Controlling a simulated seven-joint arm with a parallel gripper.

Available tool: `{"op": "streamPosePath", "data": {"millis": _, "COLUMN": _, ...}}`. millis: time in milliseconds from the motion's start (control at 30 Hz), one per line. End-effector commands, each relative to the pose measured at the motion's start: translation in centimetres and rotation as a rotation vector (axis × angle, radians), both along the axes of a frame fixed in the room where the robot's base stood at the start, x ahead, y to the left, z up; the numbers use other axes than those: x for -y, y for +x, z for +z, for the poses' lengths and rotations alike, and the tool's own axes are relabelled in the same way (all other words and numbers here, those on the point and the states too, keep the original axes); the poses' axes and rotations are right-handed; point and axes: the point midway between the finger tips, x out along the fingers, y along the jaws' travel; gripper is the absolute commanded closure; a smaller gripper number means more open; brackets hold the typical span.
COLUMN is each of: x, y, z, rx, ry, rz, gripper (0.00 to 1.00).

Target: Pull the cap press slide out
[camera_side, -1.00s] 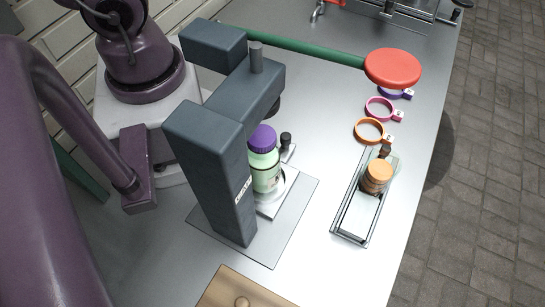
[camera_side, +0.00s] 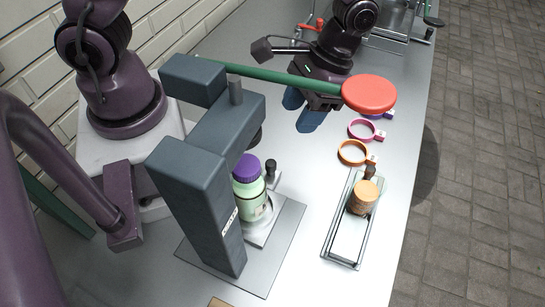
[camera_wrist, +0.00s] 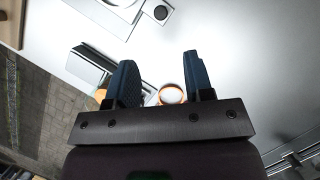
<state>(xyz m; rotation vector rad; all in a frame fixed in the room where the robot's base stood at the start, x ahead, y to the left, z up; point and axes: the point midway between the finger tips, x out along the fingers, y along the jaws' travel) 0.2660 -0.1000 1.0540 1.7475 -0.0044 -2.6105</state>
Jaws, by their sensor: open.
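The cap press (camera_side: 200,190) is a dark grey frame on a flat metal base, with a green lever (camera_side: 270,72) ending in a red disc. Its pale slide (camera_side: 262,232) lies under the press head and bears a green bottle (camera_side: 250,200) with a purple cap. A black knob (camera_side: 271,165) stands at the slide's far end; the wrist view shows it at the top (camera_wrist: 161,13). My gripper (camera_side: 303,112) is open and empty, with blue fingers pointing down behind the lever, beyond the knob and apart from it. The wrist view shows both fingers apart (camera_wrist: 160,65).
The green lever and red disc (camera_side: 369,93) reach across in front of my gripper. Orange (camera_side: 353,152) and pink (camera_side: 362,130) rings lie near the right edge. A narrow tray (camera_side: 345,245) holds stacked orange-tan discs (camera_side: 364,196). A metal rack (camera_side: 400,25) stands at the back.

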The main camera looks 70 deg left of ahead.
Motion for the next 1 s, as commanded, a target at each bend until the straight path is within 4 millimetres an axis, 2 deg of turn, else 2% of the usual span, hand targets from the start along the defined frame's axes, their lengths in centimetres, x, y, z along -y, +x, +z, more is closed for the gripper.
{"op": "streamPosePath", "data": {"millis": 167, "x": -0.1, "y": -1.2, "z": -2.2, "rx": -0.009, "ry": 0.004, "rz": 0.003, "gripper": 0.52}}
{"op": "streamPosePath", "data": {"millis": 400, "x": -0.1, "y": -3.1, "z": -6.9, "rx": -0.009, "ry": 0.005, "rz": 0.001, "gripper": 0.52}}
{"op": "streamPosePath", "data": {"millis": 600, "x": -0.1, "y": -4.4, "z": -10.0, "rx": -0.007, "ry": 0.004, "rz": 0.002, "gripper": 0.52}}
{"op": "streamPosePath", "data": {"millis": 800, "x": -0.1, "y": -4.9, "z": -11.5, "rx": -0.003, "ry": 0.003, "rz": 0.001, "gripper": 0.52}}
{"op": "streamPosePath", "data": {"millis": 1000, "x": -0.1, "y": -5.0, "z": -11.7, "rx": -0.002, "ry": 0.003, "rz": 0.001, "gripper": 0.52}}
